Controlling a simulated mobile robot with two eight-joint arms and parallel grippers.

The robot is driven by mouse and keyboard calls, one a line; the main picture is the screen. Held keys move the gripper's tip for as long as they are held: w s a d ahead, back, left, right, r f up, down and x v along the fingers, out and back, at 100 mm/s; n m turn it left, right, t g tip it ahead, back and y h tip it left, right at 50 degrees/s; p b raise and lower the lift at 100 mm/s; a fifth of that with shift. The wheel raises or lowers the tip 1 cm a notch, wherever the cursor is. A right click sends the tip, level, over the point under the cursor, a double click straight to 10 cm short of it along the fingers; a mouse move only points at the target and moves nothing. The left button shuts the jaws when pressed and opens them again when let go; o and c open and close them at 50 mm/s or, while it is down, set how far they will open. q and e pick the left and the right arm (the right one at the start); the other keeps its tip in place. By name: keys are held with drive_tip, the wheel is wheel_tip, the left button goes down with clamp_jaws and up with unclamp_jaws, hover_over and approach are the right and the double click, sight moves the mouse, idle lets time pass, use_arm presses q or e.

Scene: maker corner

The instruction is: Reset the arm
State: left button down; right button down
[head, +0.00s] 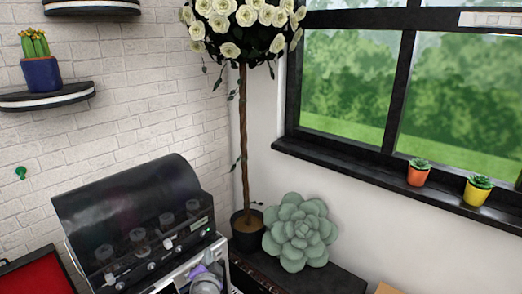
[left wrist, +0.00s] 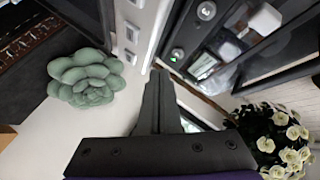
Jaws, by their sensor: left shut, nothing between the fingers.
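My left arm shows at the bottom edge of the head view as a small grey and purple part (head: 205,280), in front of the white and black machine. In the left wrist view my left gripper (left wrist: 159,75) is shut, its two dark fingers together with nothing between them. The fingertips point toward the machine's front, close to its panel in the picture; I cannot tell the exact gap. My right gripper is in neither view.
The machine (head: 130,205) has a dark curved hood. A pale green succulent (head: 300,232) and a potted rose tree (head: 243,130) stand right of it. Small orange (head: 418,176) and yellow (head: 476,193) pots sit on the windowsill. A cactus (head: 40,68) stands on a wall shelf.

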use_arm(q)
drive_tip(key=s+a+n+g+y+p, duration=0.1)
drive_tip(key=s+a+n+g, duration=0.15)
drive_tip(key=s, duration=0.45)
drive_tip(key=s+a+n+g, duration=0.2)
drive_tip(key=s+n, duration=0.1)
drive_tip(key=s, duration=0.3)
drive_tip(key=s+d+f+n+g+h, duration=0.1)
drive_tip(key=s+d+f+g+h, duration=0.1)
drive_tip(key=s, duration=0.6)
drive_tip(key=s+d+f+n+g+h+p, duration=0.1)
drive_tip(key=s+d+f+g+h, duration=0.1)
drive_tip(key=s, duration=0.7)
wheel_tip(320, 180, down, 2)
drive_tip(key=shift+s+d+f+n, duration=0.15)
drive_tip(key=shift+d+n, duration=0.2)
drive_tip(key=shift+d, duration=0.4)
drive_tip(key=shift+s, duration=0.15)
